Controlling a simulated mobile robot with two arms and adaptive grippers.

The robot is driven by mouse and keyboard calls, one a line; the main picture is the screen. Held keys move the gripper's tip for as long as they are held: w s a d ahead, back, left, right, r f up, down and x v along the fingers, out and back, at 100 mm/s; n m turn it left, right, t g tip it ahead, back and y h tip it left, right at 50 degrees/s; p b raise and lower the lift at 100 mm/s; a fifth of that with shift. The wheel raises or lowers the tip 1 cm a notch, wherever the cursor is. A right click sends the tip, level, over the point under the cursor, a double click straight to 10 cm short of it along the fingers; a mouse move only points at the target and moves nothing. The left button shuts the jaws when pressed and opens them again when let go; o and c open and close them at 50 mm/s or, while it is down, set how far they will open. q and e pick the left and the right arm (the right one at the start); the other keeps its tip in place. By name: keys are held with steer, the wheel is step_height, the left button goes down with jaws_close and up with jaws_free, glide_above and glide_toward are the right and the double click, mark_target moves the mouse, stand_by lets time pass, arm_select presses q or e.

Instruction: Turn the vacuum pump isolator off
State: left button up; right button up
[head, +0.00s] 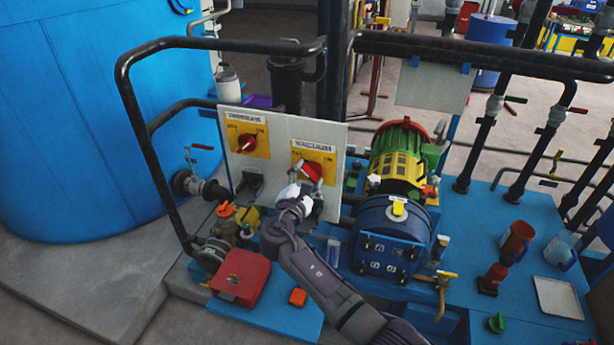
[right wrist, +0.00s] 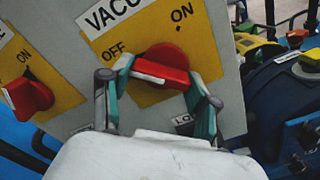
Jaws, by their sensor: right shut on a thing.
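The vacuum isolator is a red rotary knob (right wrist: 165,62) on a yellow plate (right wrist: 205,45) under a VACUUM label, with OFF and ON printed on the plate. In the wrist view its bar lies nearly level, and its white-marked end is at the left, below OFF. It also shows in the head view as the red knob (head: 312,171) on the white panel (head: 280,160). My right gripper (right wrist: 160,85) is shut on the knob, with a teal-padded finger at each side. It also shows in the head view (head: 302,190). My left gripper is out of view.
A similar red knob (head: 246,142) sits left on the same panel. Black guard rails (head: 215,44) frame the panel. The blue pump (head: 390,240) and green-yellow motor (head: 400,160) stand close at the right. A red box (head: 240,277) lies in front.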

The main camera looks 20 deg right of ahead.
steer(key=o, duration=0.9)
steer(key=shift+w+d+r, duration=0.1)
steer(key=shift+r, duration=0.25)
steer(key=shift+o, duration=1.2)
steer(key=shift+f, duration=0.25)
steer(key=v, duration=1.2)
steer(key=shift+w+f, duration=0.1)
